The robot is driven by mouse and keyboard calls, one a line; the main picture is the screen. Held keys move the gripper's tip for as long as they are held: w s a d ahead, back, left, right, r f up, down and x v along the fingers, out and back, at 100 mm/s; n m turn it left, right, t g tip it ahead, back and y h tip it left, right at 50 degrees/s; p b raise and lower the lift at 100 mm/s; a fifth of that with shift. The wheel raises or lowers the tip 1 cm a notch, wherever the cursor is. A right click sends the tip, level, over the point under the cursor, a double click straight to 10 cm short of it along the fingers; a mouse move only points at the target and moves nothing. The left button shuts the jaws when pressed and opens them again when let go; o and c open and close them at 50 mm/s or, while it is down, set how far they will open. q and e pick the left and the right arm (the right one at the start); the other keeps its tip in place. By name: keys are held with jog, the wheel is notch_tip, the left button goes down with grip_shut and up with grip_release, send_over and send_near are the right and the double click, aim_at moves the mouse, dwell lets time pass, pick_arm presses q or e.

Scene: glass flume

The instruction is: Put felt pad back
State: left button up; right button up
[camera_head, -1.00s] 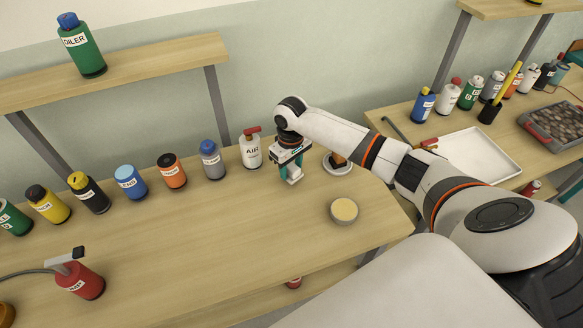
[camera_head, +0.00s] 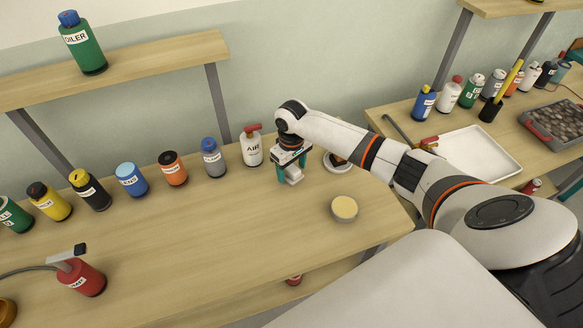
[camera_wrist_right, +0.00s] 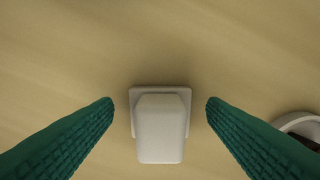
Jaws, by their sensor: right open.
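A pale grey block on a thin square plate (camera_wrist_right: 160,128), which may be the felt pad, is on the wooden bench. It also shows below my right gripper in the head view (camera_head: 293,177). My right gripper (camera_head: 293,171) points down over it. In the wrist view its two green fingers (camera_wrist_right: 160,108) stand apart on either side of the block, with a gap on both sides. A white round dish (camera_head: 327,165) with a dark brown thing in it is just right of the gripper, partly hidden by my arm. My left gripper is not in view.
A round tin with a cream top (camera_head: 344,208) stands nearer on the bench. A white tray (camera_head: 478,152) lies on the right bench. The bench's middle is clear.

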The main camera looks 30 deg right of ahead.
aim_at(291, 168)
notch_tip(291, 168, up, 12)
jog(key=b, duration=0.1)
dwell(0.7)
